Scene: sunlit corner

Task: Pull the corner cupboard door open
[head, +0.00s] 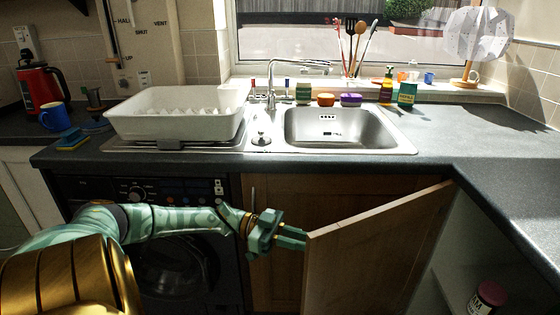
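The corner cupboard door (375,250) is a wooden panel standing open. Its far end meets the counter corner on the right, and its free edge points toward me and to the left. The cupboard's pale inside (470,250) shows to the right of the door. My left gripper (291,237), green, is at the door's free edge, with its fingertips touching or very near the top of that edge. The fingers look close together, but whether they grip anything is unclear. No handle shows on the visible door face. My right gripper is out of view.
A jar with a dark red lid (487,297) is low inside the cupboard. Another wooden cupboard door (275,280) is behind my gripper, beside a dark washing machine (175,265). The counter (450,140) overhangs above, with a sink (345,128) and white dish tub (180,115).

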